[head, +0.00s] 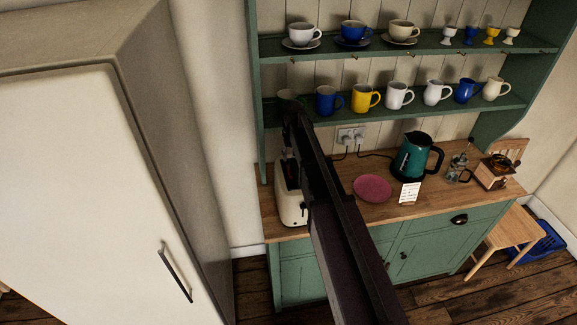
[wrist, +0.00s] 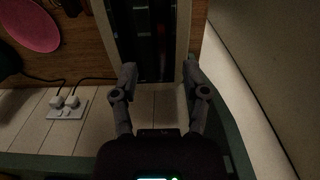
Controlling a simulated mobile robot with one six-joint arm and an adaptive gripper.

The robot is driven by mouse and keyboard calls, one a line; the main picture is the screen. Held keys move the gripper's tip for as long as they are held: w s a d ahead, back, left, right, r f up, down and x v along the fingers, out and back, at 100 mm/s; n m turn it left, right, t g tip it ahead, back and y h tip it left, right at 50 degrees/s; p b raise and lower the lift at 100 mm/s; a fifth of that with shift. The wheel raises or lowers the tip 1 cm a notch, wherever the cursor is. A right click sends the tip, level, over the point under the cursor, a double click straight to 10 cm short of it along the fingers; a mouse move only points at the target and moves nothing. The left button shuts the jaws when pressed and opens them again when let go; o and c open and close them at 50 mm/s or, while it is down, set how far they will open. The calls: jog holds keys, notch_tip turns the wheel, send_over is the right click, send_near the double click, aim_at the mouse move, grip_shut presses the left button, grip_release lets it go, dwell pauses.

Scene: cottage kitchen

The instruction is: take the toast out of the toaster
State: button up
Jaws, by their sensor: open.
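The cream toaster (head: 291,208) stands at the left end of the wooden counter, partly covered by my arm in the head view. In the wrist view I look down on its dark top and pale side edge (wrist: 183,22). A faint reddish strip shows in the dark slot area; I cannot tell whether it is toast. My gripper (wrist: 159,68) is open and empty, its two fingers spread on either side of the toaster's near end in the picture. I cannot tell its height above the toaster.
A dark pink plate (head: 372,189) lies right of the toaster. Beyond it stand a teal kettle (head: 413,158), a small card (head: 409,193) and a coffee grinder (head: 494,172). A mug shelf (head: 420,106) hangs above. Wall sockets (wrist: 67,108) with plugged cables are behind the counter.

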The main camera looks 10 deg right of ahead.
notch_tip(320, 180, up, 3)
jog(key=p, duration=0.2)
send_over(290, 170)
jog(key=shift+w+f, duration=0.2)
jog(key=shift+w, duration=0.1)
jog(key=shift+f+b, duration=0.1)
jog(key=shift+b, duration=0.25)
notch_tip(290, 170, down, 8)
jog(key=b, duration=0.8)
jog(key=shift+f, duration=0.25)
jog(key=shift+s+f+b, duration=0.15)
jog(key=shift+f+b, duration=2.45)
jog(key=shift+b, duration=0.2)
jog(key=shift+c, duration=0.2)
jog(key=c, duration=0.7)
